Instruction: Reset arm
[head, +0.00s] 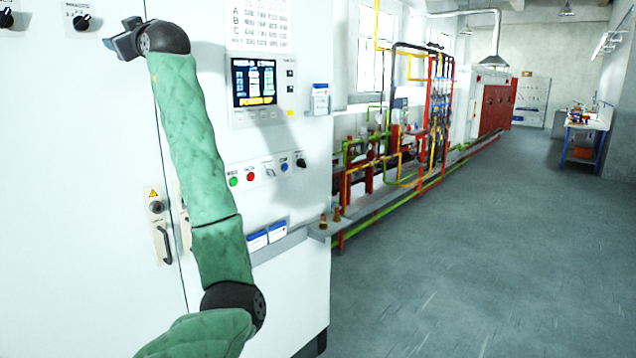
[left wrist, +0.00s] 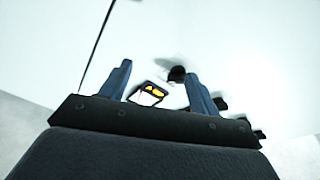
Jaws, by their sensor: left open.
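My left arm, in a green quilted sleeve, reaches up from the bottom of the head view along a white control cabinet (head: 60,200). My left gripper (head: 112,42) is at the upper left, close to the cabinet front and right of a black rotary knob (head: 82,22). In the left wrist view the two blue fingers of the gripper (left wrist: 158,88) stand apart with nothing held between them. Beyond them the white cabinet face shows a blurred black knob (left wrist: 177,74) and a small yellow-and-black label (left wrist: 152,91). My right gripper is in neither view.
The cabinet carries a lit display (head: 254,82), a row of coloured buttons (head: 250,176) and a door handle (head: 162,240). Red, green and yellow pipes (head: 400,150) line the wall beyond. A workbench (head: 588,125) stands far right. The grey floor (head: 480,260) is clear.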

